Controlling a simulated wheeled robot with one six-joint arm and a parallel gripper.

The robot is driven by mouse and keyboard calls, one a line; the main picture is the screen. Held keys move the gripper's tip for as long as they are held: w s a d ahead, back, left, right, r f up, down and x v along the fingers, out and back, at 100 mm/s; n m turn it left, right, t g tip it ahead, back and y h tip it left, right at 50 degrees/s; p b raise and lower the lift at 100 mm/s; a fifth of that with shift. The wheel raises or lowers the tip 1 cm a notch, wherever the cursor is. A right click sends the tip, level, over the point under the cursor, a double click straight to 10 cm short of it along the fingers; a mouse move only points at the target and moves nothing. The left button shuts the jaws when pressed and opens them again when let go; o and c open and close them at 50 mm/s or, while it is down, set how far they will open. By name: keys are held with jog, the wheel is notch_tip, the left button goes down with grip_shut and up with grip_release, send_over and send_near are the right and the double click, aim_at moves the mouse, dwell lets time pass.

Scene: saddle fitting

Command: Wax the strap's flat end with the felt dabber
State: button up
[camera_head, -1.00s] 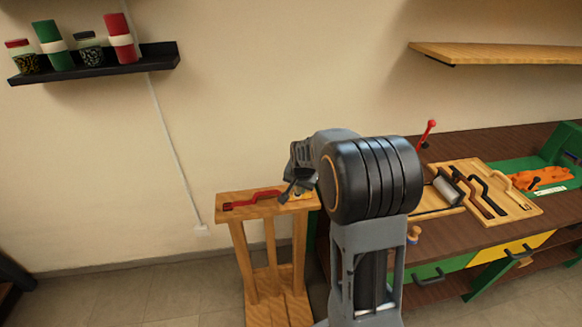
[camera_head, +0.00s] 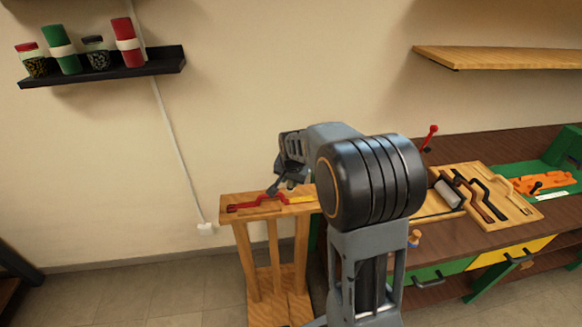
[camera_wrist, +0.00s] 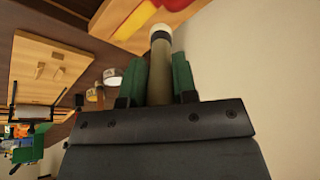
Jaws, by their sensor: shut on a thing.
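My gripper (camera_wrist: 159,72) is shut on the felt dabber (camera_wrist: 160,80), an olive-brown rod with a pale tip (camera_wrist: 160,33); its green fingers clasp both sides. In the wrist view the tip points to the wooden stand, near a yellow patch (camera_wrist: 137,18) and a red piece (camera_wrist: 172,4) cut off by the top edge. In the head view my gripper (camera_head: 276,189) is over the stand (camera_head: 232,217), close to the red, bent strap (camera_head: 250,204) on its top. I cannot tell whether the tip touches the strap. The dabber is not clear there.
A brown workbench (camera_head: 455,237) stands at right, with a wooden tool board (camera_head: 520,209), a roller (camera_head: 449,194) and an orange piece (camera_head: 545,184) in a green area. A black wall shelf (camera_head: 120,72) holds jars and rolls. Open floor lies left of the stand.

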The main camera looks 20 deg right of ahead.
jog(key=shift+r+p, duration=0.75)
jog(key=shift+r, duration=0.75)
